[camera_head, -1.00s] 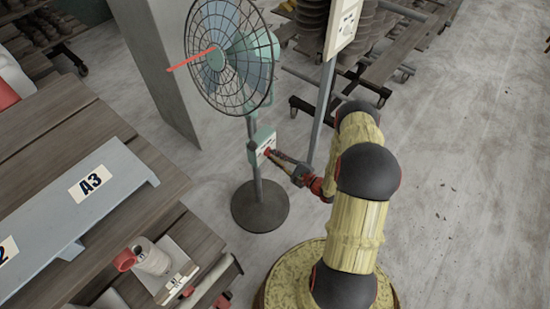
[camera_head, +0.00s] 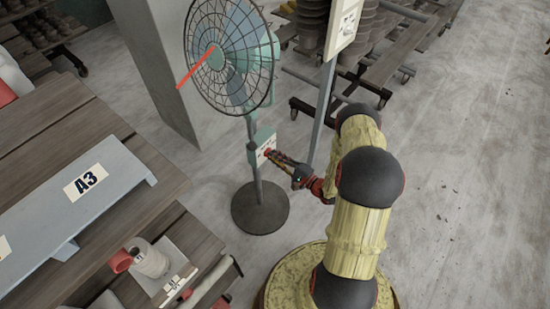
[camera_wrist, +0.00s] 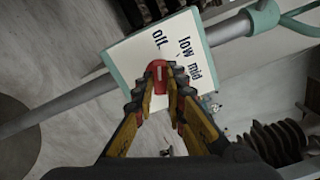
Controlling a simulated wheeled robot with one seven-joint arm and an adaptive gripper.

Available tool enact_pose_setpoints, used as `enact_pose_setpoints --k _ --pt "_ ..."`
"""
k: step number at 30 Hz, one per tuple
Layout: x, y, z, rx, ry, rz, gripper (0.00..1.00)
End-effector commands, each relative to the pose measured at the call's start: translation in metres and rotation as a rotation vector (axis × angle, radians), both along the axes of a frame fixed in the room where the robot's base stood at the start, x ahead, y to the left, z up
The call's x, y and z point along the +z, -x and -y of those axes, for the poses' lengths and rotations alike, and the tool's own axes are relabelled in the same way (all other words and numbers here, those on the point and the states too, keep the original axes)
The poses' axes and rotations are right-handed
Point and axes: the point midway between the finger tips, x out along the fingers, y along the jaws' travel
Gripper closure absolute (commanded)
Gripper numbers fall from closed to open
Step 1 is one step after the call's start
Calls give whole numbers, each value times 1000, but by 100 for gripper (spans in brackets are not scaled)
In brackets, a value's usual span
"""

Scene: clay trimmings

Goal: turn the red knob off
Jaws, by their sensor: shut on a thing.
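The red knob (camera_wrist: 160,77) sits on the white face of a control box (camera_wrist: 137,58). The labels "off", "low" and "mid" show around it. A pale mark on the knob points roughly toward "off" in the wrist view. My gripper (camera_wrist: 160,92) is shut on the knob, with a finger on each side of it. In the head view, the green box (camera_head: 264,140) is on the pole of a fan (camera_head: 232,58), and my gripper (camera_head: 272,155) reaches it from the right. The red streamer (camera_head: 194,68) slopes down to the left from the fan's hub.
A wooden table (camera_head: 60,125) with a grey board (camera_head: 85,205) labelled A3 stands at left. A concrete pillar (camera_head: 160,70) and a grey post (camera_head: 320,120) with a white panel (camera_head: 345,25) are near the fan. Open floor (camera_head: 470,190) lies at right.

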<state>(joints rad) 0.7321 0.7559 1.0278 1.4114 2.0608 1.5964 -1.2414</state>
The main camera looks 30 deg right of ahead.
Motion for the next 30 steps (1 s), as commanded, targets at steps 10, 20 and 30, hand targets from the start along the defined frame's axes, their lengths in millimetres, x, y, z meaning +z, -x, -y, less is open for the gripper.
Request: enact_pose_setpoints --k 10,20,30 --pt "-1 1 -1 1 -1 -2 75" --pt "0 0 0 0 -1 -1 69" --pt "0 29 12 -5 -1 -1 69"
